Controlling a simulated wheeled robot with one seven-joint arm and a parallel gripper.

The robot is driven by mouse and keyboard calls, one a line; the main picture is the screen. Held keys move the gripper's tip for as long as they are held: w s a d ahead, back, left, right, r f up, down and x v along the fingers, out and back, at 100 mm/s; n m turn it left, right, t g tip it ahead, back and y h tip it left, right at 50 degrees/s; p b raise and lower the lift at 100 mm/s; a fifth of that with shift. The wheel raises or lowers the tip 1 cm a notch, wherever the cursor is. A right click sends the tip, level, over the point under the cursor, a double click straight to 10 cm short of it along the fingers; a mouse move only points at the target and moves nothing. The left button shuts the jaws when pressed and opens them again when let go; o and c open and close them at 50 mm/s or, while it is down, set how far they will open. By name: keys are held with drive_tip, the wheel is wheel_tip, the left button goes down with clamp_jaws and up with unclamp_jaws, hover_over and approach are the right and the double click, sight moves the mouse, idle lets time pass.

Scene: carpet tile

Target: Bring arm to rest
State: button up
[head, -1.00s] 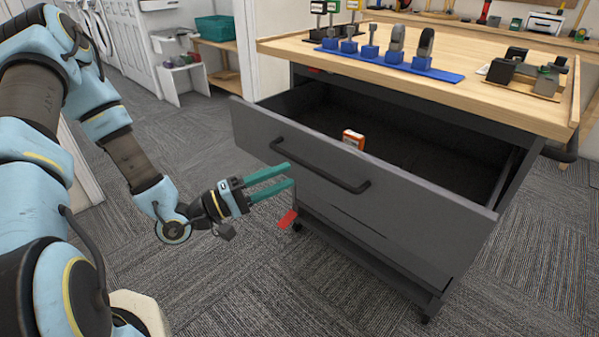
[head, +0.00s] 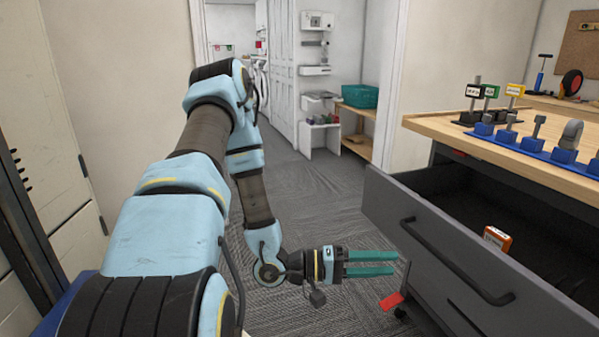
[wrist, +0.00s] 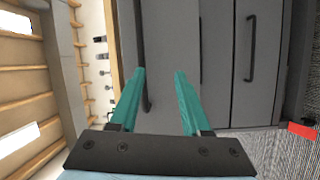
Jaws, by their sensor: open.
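My gripper (head: 371,263) has two teal fingers, parallel and spread apart, with nothing between them. It is held out above the carpet, left of the open drawer (head: 458,262) in the head view. In the wrist view my gripper (wrist: 155,85) also shows open and empty, with grey panels and dark handles beyond the fingers. My light-blue arm reaches from the lower left and bends down to the gripper. No held object is in view.
The drawer stands pulled out of the wood-topped workbench (head: 440,124), with an orange box (head: 497,238) inside. A red piece (head: 391,300) is near the drawer's lower left. A blue tool rack (head: 545,153) is on the top. Carpet (head: 310,195) behind the arm is clear.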

drive_tip(key=w+a+f+m+t+y, duration=0.1)
drive_tip(key=w+a+f+t+y, duration=0.15)
drive_tip(key=w+a+y, duration=0.4)
drive_tip(key=w+a+f+t+y, duration=0.1)
drive_tip(key=w+a+t+y, duration=0.3)
drive_tip(key=w+a+y, duration=0.25)
drive_tip(key=a+r+n+y, duration=0.1)
drive_tip(key=a+r+y, duration=0.4)
drive_tip(key=a, duration=0.6)
drive_tip(key=s+a+r+n+g, duration=0.2)
drive_tip(key=s+a+r+g, duration=0.15)
drive_tip(key=s+r, duration=0.55)
wheel_tip(320, 180, up, 10)
drive_tip(key=p, duration=1.2)
drive_tip(key=shift+t, duration=0.3)
